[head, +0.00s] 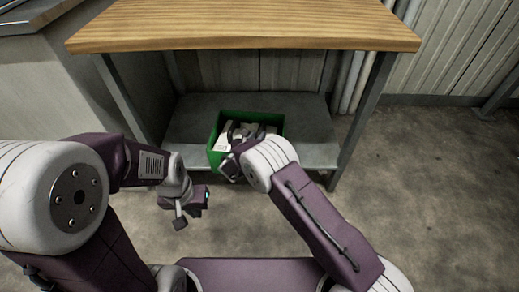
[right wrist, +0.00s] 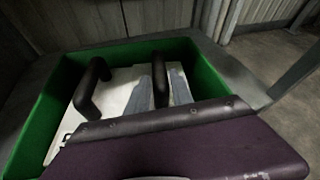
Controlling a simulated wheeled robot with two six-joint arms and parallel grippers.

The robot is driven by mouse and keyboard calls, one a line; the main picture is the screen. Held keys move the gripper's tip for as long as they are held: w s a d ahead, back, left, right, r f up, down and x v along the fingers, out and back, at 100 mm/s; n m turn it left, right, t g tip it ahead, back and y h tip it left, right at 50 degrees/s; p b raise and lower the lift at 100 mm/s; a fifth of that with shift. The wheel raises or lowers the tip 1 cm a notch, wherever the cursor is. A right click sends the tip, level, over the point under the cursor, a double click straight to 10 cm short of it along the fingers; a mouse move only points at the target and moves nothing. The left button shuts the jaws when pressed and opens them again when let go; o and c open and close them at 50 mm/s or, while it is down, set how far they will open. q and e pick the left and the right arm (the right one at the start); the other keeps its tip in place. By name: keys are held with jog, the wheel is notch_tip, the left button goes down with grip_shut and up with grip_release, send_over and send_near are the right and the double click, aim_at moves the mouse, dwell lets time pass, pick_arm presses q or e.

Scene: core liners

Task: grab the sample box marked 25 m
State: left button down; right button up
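A green crate (head: 217,143) stands on the lower shelf of the workbench, with several whitish and grey items inside. I cannot read a 25 m mark on any of them. In the right wrist view the crate (right wrist: 40,120) surrounds a white box-like item (right wrist: 122,92) with grey pieces beside it. My right gripper (right wrist: 124,98) reaches into the crate, its two black fingers spread apart above the white item. I cannot tell if they touch it. In the head view my right forearm hides part of the crate. My left gripper (head: 190,208) hangs empty in front of the shelf.
The wooden bench top (head: 245,25) overhangs the grey shelf (head: 185,125), with metal legs at both sides. A grey cabinet stands at the left. Pipes and a corrugated wall are behind. The concrete floor (head: 430,190) at the right is clear.

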grip_shut()
dwell(1.1)
jog(key=shift+r, duration=0.1)
